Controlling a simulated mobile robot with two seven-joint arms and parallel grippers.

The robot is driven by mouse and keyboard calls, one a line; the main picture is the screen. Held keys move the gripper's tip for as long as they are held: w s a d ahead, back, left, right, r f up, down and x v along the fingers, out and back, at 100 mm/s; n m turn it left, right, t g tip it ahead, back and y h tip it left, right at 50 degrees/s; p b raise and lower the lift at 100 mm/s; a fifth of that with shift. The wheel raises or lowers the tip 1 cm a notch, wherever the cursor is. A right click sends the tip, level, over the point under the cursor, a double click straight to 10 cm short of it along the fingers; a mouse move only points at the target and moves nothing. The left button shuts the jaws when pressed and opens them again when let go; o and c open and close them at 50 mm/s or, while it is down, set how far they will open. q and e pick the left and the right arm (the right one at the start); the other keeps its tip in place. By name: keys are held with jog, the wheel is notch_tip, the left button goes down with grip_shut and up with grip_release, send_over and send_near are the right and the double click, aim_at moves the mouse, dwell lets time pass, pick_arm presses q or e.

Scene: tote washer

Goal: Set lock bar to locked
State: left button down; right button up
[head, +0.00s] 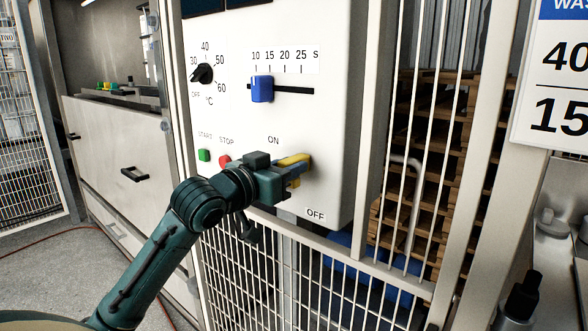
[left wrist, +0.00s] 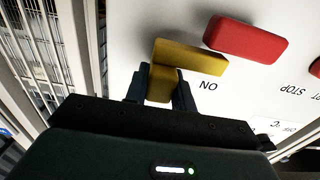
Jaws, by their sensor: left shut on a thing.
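A yellow handle (head: 296,159) is on the white control panel, between the ON label above and the OFF label below. My left gripper (head: 291,173) is at the handle, with its arm coming up from the lower left. In the left wrist view, the two dark fingers of my left gripper (left wrist: 160,88) are on either side of the lower part of the yellow handle (left wrist: 190,56), close against it. The gripper is shut on this handle. The fingers partly hide it in the head view. No part is labelled as a lock bar. My right gripper is not in view.
The white panel (head: 330,130) also carries a black dial (head: 202,73), a blue slider (head: 262,89), a green button (head: 204,155) and a red button (head: 224,160). Wire mesh (head: 300,290) is below. White bars (head: 440,120) stand to the right, with stacked pallets (head: 430,150) behind.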

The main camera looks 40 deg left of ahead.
pick_arm(q)
jog(key=shift+a, duration=0.2)
jog(key=c, duration=1.2)
grip_release()
jog(key=shift+o, duration=0.2)
jog(key=s+a+b, duration=0.1)
jog(key=s+b, duration=0.9)
jog(key=s, duration=0.3)
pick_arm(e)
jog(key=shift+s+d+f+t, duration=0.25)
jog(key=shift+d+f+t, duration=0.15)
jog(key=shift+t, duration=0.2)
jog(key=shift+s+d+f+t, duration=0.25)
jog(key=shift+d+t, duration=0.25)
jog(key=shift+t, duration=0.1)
